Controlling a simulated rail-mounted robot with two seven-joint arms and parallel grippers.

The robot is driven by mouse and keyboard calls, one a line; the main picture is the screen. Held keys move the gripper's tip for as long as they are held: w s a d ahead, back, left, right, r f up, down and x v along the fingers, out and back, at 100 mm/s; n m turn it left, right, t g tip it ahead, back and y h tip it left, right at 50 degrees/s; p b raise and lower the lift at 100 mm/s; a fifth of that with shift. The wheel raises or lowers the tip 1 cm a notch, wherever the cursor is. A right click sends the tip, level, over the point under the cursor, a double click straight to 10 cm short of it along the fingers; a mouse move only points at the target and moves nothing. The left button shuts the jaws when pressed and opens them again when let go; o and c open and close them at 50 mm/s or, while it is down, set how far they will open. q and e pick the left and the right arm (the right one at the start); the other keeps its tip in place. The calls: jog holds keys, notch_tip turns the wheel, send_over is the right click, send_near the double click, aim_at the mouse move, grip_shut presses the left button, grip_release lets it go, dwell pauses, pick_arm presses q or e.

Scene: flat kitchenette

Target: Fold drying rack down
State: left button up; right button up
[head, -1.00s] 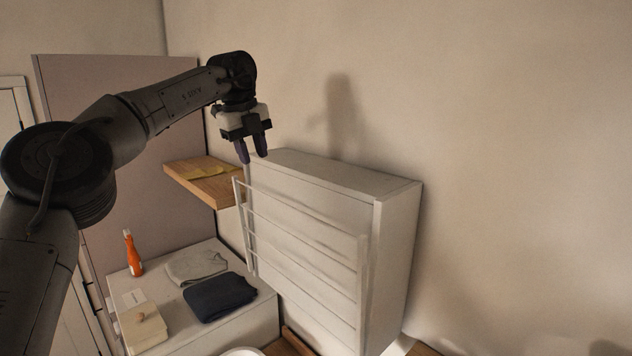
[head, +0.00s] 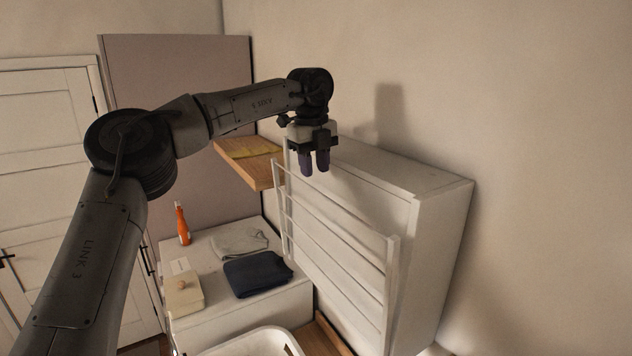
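The white drying rack (head: 338,256) is a slatted frame on the front of a white wall-mounted cabinet (head: 438,232). It stands nearly upright, its upper edge tilted a little out from the cabinet. My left gripper (head: 314,170) points down near the rack's far upper corner, by the top of the cabinet. Its two dark fingers show a narrow gap and nothing is between them. I cannot tell whether the fingertips touch the rack. My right gripper is not in view.
A wooden shelf (head: 243,170) with a yellow cloth is behind the rack. Below, a white counter (head: 212,324) holds an orange bottle (head: 182,224), a grey cloth (head: 238,241), a dark folded cloth (head: 257,274) and a cream box (head: 183,296). A white basket (head: 255,342) is at the bottom.

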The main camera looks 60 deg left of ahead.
aim_at(316, 190)
pick_arm(q)
jog(key=shift+w+f+p, duration=0.2)
jog(key=shift+f+p, duration=0.2)
jog(key=shift+f, duration=1.75)
grip_shut()
